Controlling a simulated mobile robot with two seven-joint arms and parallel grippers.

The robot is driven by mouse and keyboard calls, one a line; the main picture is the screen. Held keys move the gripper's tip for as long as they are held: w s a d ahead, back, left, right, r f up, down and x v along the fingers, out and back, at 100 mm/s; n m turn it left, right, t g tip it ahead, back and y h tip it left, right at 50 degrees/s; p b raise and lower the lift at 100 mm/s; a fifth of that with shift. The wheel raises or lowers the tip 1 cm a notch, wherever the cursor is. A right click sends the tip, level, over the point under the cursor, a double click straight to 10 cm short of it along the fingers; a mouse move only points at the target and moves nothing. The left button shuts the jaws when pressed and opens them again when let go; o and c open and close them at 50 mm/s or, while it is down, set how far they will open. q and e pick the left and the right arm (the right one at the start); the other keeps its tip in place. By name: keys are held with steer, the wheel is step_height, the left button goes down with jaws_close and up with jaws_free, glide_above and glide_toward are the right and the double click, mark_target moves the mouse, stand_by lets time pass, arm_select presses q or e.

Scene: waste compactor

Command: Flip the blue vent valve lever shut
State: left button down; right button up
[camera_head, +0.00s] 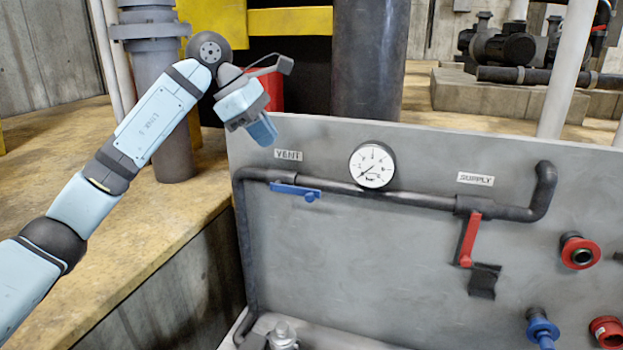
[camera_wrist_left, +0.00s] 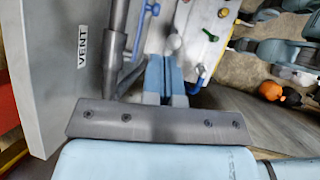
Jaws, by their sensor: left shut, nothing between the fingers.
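The blue vent valve lever (camera_head: 295,190) lies nearly horizontal, along the pipe just below the VENT label (camera_head: 287,154). In the left wrist view the blue lever (camera_wrist_left: 140,30) runs beside the dark pipe, with the label to its left. My right gripper is not in view.
The grey panel (camera_head: 350,260) carries a round gauge (camera_head: 372,166), a dark pipe (camera_head: 408,198) and a red supply lever (camera_head: 468,240) hanging down. Red and blue fittings stick out at the right. A thick dark column (camera_head: 367,60) stands behind the panel.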

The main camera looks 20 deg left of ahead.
mark_target(307, 194)
arm_select(q)
steer(key=shift+a+r, duration=0.3)
steer(key=shift+r, duration=0.15)
steer(key=b+x, duration=0.4)
steer(key=x, duration=0.9)
steer(key=shift+w+a+f, duration=0.1)
steer(key=shift+a+f, duration=0.05)
steer(key=shift+f, duration=0.1)
steer(key=shift+w+d+f+b, duration=0.1)
steer(key=shift+d+f+b, duration=0.1)
steer(key=shift+f+b, duration=0.15)
steer(key=shift+w, duration=0.15)
